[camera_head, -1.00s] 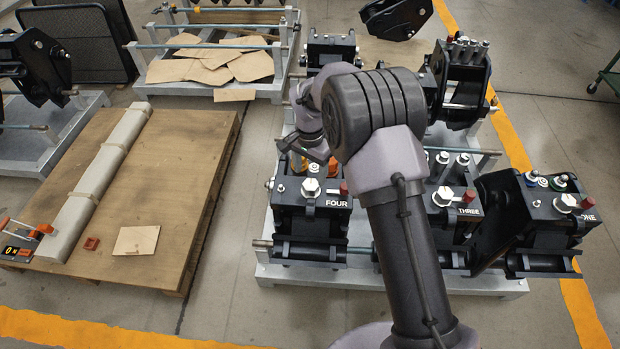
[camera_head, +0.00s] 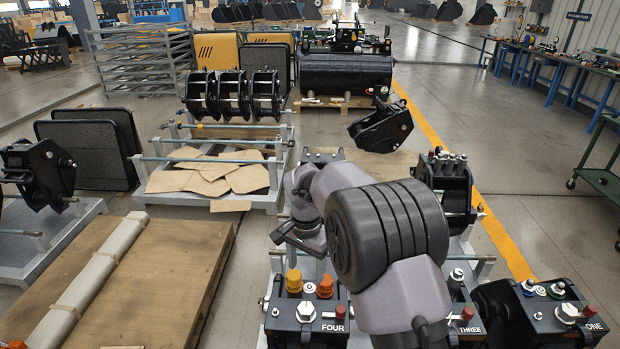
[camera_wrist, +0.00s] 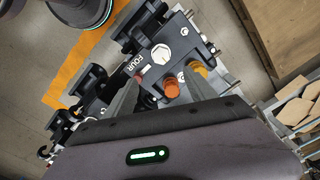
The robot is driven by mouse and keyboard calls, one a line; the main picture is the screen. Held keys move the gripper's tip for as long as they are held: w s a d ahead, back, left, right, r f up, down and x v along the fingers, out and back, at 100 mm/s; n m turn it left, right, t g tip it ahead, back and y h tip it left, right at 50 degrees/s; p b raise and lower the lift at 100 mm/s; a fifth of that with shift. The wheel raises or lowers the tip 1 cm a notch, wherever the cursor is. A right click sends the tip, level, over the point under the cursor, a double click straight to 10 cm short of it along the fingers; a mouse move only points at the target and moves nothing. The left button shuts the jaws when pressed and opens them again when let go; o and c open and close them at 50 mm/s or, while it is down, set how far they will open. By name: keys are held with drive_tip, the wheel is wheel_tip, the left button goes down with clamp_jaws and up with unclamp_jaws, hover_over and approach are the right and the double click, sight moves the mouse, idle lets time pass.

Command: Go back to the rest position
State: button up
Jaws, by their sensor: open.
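My gripper (camera_head: 290,236) is above and behind the coupler marked FOUR (camera_head: 309,335) in the head view, apart from it. In the wrist view my gripper (camera_wrist: 162,84) has its two grey fingers spread, with nothing held between them. Coupler FOUR (camera_wrist: 140,50) lies beyond the fingers there. It carries a yellow cap (camera_head: 293,281) and an orange cap (camera_head: 325,287); the orange cap (camera_wrist: 171,87) and yellow cap (camera_wrist: 198,69) also show in the wrist view. My arm hides part of the coupler marked THREE (camera_head: 467,328).
The coupler marked ONE (camera_head: 567,312) stands at the right. A wooden pallet (camera_head: 190,265) with a long wrapped beam (camera_head: 85,285) is at the left. A rack with cardboard sheets (camera_head: 215,175) stands behind. Clear floor lies right of the yellow line (camera_head: 505,240).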

drive_tip(key=s+d+r+n+t+y, duration=0.1)
drive_tip(key=s+d+r, duration=0.3)
drive_tip(key=s+r, duration=0.3)
drive_tip(key=s+d+r+t, duration=0.1)
drive_tip(key=s+d+r, duration=0.35)
drive_tip(key=r, duration=0.55)
drive_tip(key=s+d+t, duration=0.1)
drive_tip(key=s+d, duration=0.1)
drive_tip(key=s, duration=0.7)
drive_tip(key=s+d+n+t+b, duration=0.1)
drive_tip(key=s+t, duration=0.1)
drive_tip(key=s, duration=0.8)
drive_tip(key=shift+d+t+y, duration=0.3)
drive_tip(key=shift+d+y, duration=0.1)
